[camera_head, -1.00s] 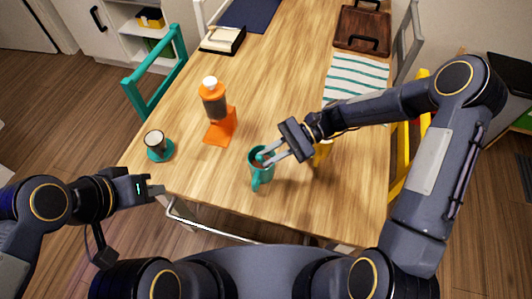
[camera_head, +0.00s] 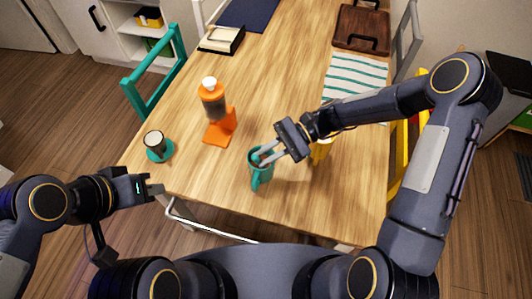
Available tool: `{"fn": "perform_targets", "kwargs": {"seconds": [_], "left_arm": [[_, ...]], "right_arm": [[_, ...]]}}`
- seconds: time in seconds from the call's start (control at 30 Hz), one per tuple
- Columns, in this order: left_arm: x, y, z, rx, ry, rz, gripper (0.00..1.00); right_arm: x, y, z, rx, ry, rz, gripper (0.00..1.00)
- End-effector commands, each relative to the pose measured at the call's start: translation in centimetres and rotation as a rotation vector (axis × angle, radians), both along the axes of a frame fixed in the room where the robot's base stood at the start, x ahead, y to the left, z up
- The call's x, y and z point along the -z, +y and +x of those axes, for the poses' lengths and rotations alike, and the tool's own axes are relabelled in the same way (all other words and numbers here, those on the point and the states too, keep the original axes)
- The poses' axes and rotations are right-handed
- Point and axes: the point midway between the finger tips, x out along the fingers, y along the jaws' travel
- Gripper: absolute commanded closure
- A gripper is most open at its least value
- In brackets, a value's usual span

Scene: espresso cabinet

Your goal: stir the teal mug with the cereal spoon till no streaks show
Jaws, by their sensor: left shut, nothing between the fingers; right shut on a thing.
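The teal mug (camera_head: 261,175) stands upright near the front edge of the wooden table, its handle toward me. My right gripper (camera_head: 263,158) is at the mug's mouth, coming from the upper right, its fingertips over the opening. It is shut on a thin thing that I take to be the cereal spoon; the fingers and the mug's rim hide most of it. What is inside the mug is too small to make out. My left gripper (camera_head: 155,189) is shut and empty, off the table's front left corner.
An orange bottle (camera_head: 213,101) stands by an orange stand (camera_head: 221,130). A small cup (camera_head: 154,142) on a teal saucer is at the left edge. A yellow item (camera_head: 320,152) stands right of the mug, beneath my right arm. A striped cloth (camera_head: 355,76) lies farther back.

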Motion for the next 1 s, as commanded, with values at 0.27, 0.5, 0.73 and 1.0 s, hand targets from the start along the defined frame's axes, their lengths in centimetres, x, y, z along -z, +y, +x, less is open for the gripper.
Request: {"fn": "perform_targets", "kwargs": {"seconds": [0.27, 0.5, 0.73, 1.0], "left_arm": [[-2.0, 0.0, 0.0, 0.000, 0.000, 0.000, 1.00], [-3.3, 0.0, 0.0, 0.000, 0.000, 0.000, 1.00], [-4.6, 0.0, 0.0, 0.000, 0.000, 0.000, 1.00], [-6.1, 0.0, 0.0, 0.000, 0.000, 0.000, 1.00]], "right_arm": [[-2.5, 0.3, -0.9, -0.001, -0.001, 0.000, 1.00], [-4.3, 0.5, -1.6, -0.001, -0.002, 0.000, 1.00], [-6.0, 0.8, -2.2, -0.001, 0.000, 0.001, 1.00], [-7.9, 1.0, -3.0, -0.001, -0.001, 0.000, 1.00]]}}
